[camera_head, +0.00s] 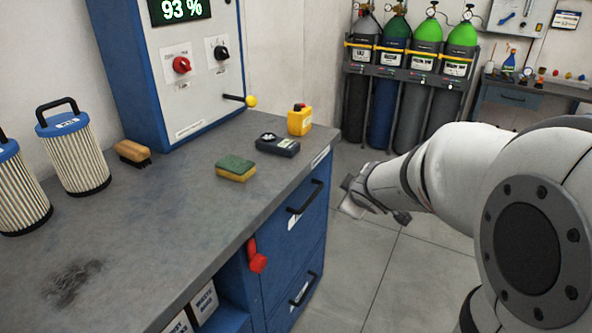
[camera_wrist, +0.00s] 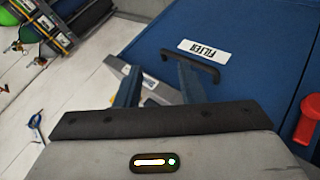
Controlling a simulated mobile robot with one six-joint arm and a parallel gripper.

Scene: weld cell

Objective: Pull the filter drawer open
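The drawer marked "FILTER" shows in the wrist view as a blue front (camera_wrist: 240,82) with a white label (camera_wrist: 204,50) and a black bar handle (camera_wrist: 207,67). In the head view, the upper blue drawer (camera_head: 312,207) has a black handle (camera_head: 306,197) and sits flush under the worktop. My gripper (camera_wrist: 158,78) is open, its two fingers spread with nothing between them. The right finger overlaps the left end of the handle in the wrist view; contact cannot be told. In the head view my gripper (camera_head: 352,197) is right of the upper drawer, with floor showing between.
A red lever (camera_head: 257,257) sticks out left of the drawers. A lower drawer (camera_head: 300,288) is beneath. Gas cylinders (camera_head: 412,95) stand at the back; floor between is clear.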

